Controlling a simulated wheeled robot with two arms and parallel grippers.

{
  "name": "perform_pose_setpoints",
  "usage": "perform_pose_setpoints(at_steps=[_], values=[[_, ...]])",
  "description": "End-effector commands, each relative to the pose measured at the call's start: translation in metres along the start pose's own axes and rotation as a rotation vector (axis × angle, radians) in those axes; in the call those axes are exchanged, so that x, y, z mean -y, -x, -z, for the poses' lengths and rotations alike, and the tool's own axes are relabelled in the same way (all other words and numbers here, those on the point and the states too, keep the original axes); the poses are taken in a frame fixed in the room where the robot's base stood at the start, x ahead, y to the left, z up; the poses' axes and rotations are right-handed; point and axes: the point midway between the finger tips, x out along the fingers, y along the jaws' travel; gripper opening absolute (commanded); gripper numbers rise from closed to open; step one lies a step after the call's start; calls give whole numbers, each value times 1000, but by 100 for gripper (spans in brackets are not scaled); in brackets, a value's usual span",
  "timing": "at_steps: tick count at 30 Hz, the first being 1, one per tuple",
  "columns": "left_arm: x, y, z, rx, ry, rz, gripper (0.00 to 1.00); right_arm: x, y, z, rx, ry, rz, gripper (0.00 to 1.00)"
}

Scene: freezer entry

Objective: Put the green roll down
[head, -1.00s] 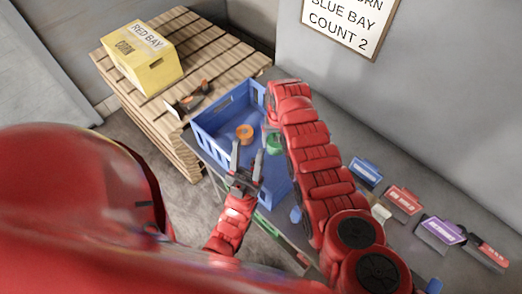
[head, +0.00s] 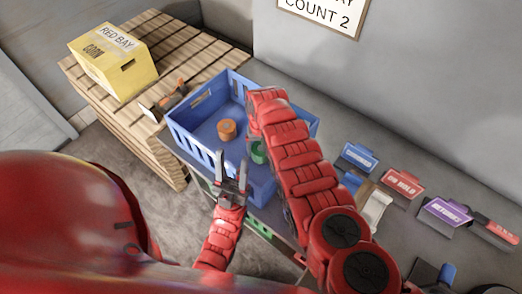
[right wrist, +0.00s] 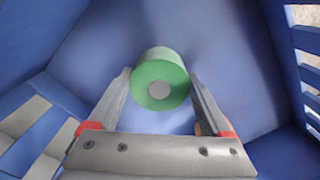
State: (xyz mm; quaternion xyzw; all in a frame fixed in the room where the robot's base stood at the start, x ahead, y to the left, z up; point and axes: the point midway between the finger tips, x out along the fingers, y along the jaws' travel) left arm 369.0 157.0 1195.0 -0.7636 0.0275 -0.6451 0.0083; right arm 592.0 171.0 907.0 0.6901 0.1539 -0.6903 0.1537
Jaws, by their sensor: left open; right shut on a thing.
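The green roll (head: 259,151) is inside the blue crate (head: 192,140), partly hidden by my right arm in the head view. In the right wrist view the green roll (right wrist: 158,84) sits between the fingertips of my right gripper (right wrist: 160,75), which is shut on it. The blue crate floor lies behind it; I cannot tell whether the roll touches it. My left gripper (head: 232,160) is open and empty at the crate's near side, its fingers pointing up in the picture.
An orange roll (head: 226,129) stands in the crate, left of the green one. A yellow corn box (head: 113,67) and an orange-handled tool (head: 167,100) lie on the wooden pallet (head: 190,50). Blue, red (head: 402,185) and purple (head: 446,212) labelled holders line the right.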

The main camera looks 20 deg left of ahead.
Motion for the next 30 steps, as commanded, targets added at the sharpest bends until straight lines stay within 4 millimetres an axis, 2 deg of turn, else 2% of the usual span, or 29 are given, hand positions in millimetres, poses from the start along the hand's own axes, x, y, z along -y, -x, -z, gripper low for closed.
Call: perform_pose_setpoints(at_steps=[5, 6, 8, 14, 20, 27, 30], values=[[0, 5, -1, 0, 0, 0, 50, 0, -5, 0, 0, 0, 0, 20], [0, 4, -1, 0, 0, 0, 50, 0, -4, 0, 0, 0, 0, 89], [0, 3, 0, 0, 0, 0, 50, 0, -4, 0, 1, 0, 0, 99], [0, 3, 0, 0, 0, 0, 50, 0, -4, 0, 1, 0, 0, 100], [0, -4, 1, 0, 0, 0, 50, 0, 5, 0, 0, 0, 0, 100], [1, -17, 3, 0, 0, 0, 50, 1, 34, 1, -6, 2, 1, 100], [0, -7, 1, 0, 0, 0, 50, 0, 42, 3, -8, 1, 1, 100]])
